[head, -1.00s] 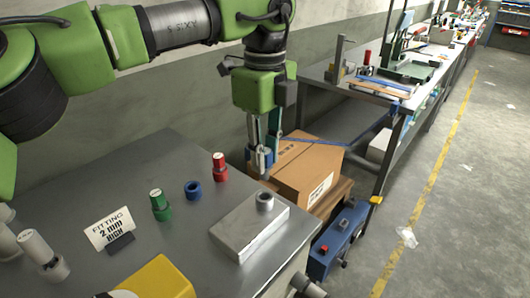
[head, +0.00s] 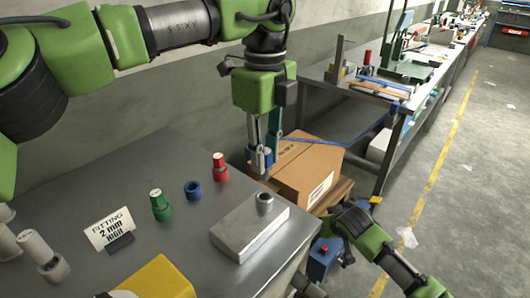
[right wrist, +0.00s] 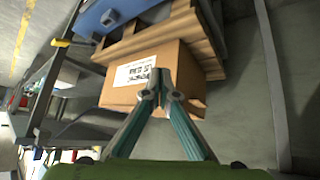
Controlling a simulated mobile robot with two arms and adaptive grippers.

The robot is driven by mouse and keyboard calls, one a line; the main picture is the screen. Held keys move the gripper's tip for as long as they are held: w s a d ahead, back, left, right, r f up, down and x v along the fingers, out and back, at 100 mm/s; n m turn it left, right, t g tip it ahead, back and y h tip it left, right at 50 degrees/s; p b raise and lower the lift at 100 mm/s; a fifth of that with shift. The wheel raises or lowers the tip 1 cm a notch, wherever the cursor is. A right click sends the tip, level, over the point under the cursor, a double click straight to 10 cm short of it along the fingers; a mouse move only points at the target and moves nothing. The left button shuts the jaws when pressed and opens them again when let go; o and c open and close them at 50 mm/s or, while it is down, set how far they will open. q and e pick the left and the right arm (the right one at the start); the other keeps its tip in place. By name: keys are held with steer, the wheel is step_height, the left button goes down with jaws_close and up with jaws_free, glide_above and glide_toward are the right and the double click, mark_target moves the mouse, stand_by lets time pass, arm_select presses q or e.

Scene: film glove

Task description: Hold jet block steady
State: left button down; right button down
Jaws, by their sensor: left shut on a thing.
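The jet block (head: 240,234), a pale grey slab with a grey ring-shaped socket (head: 265,201) on top, lies flat near the bench's right edge.
A red fitting (head: 220,167), a green fitting (head: 160,206), a blue collar (head: 193,190) and a "FITTING 2 mm HIGH" sign (head: 109,230) stand on the metal bench (head: 180,245). The cardboard box (head: 305,172) and a blue toolbox (head: 322,258) are beyond its right edge.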

steer(key=a+r+y, duration=0.1)
steer(key=a+r, duration=0.6)
steer(key=r, duration=0.5)
step_height(320, 180, up, 22)
steer(key=n+g+y, duration=0.3)
steer(key=n+y, duration=0.1)
steer(key=n, duration=0.3)
glide_above(243, 228)
steer(key=shift+f, duration=2.15)
